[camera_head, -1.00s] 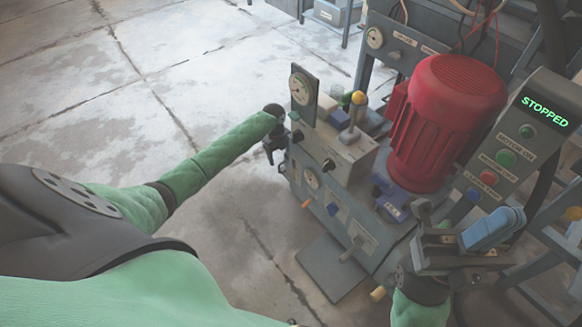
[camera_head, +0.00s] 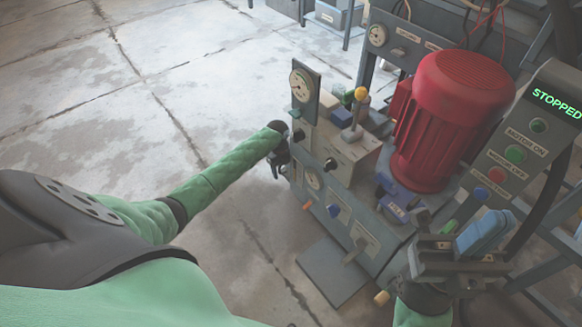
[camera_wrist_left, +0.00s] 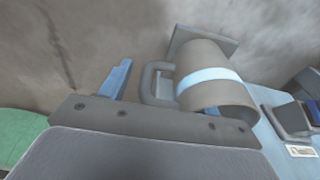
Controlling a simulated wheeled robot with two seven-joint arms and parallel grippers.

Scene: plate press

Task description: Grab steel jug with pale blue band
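The steel jug with a pale blue band (camera_wrist_left: 214,77) is in the left wrist view, right of centre, with its handle (camera_wrist_left: 155,84) toward the left. I cannot pick the jug out in the head view. My left gripper (camera_head: 277,157) is at the left side of the press in the head view, partly hidden. In the wrist view one blue finger stands left of the handle, apart from it. The other finger is mostly hidden near the jug's lower edge; the gripper looks open. My right gripper (camera_head: 470,243) is at the press's right front; its finger gap is unclear.
The press has a red motor (camera_head: 447,120), a lever with a yellow knob (camera_head: 357,105) and a gauge (camera_head: 302,85). A control panel (camera_head: 535,125) reading STOPPED stands at the right. The concrete floor (camera_head: 110,90) to the left is clear.

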